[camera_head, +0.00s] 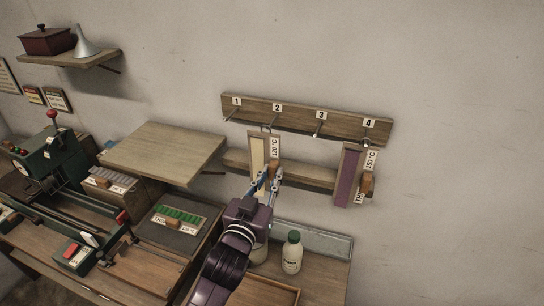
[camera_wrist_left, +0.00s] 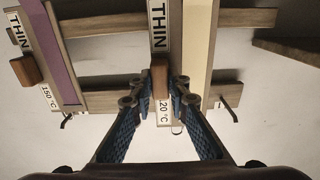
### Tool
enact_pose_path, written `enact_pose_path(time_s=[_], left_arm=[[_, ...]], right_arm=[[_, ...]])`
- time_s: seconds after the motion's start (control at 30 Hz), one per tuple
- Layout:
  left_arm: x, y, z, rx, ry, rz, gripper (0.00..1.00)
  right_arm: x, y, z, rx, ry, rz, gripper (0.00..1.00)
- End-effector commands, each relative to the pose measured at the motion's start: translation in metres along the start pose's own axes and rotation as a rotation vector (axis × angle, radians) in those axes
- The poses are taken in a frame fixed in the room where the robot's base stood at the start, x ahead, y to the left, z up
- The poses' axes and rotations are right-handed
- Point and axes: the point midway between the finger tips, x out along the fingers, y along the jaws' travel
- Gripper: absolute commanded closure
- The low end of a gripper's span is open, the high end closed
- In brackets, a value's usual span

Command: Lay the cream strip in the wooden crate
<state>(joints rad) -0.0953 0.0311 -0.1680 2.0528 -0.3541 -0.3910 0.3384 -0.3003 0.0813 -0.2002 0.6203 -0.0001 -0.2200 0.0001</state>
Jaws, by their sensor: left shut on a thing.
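The cream strip (camera_head: 257,153) is on a narrow wooden board with a "120 °C" label, upright at the wall rack below number 2. It also shows in the wrist view (camera_wrist_left: 199,45), beside a "THIN" label. My left gripper (camera_head: 271,183) is at the lower part of this board, shut on its wooden knob; the wrist view shows the fingertips (camera_wrist_left: 161,92) around the knob (camera_wrist_left: 159,78). I cannot tell whether its loop still bears on the peg. A shallow wooden crate (camera_head: 289,292) stands on the bench below, partly hidden by my left arm. My right gripper is not in view.
A purple strip (camera_head: 348,178) on a similar board hangs under number 4. A white bottle (camera_head: 292,253) stands below the rack, close to my arm. A wooden shelf (camera_head: 165,150) and a green strip (camera_head: 180,215) are to the left.

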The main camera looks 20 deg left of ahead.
Motion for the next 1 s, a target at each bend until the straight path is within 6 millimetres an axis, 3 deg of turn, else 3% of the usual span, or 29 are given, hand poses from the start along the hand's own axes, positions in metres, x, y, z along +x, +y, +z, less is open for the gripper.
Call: enact_pose_path(time_s=[0.43,0.83,1.0], left_arm=[[-0.022,0.0,-0.001,-0.001,0.0,-0.001,1.0],[-0.025,0.0,-0.001,0.0,0.001,0.0,1.0],[-0.039,-0.001,0.014,-0.003,-0.003,-0.003,1.0]], right_arm=[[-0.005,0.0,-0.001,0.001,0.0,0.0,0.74],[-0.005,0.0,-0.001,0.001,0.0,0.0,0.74],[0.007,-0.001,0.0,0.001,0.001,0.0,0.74]])
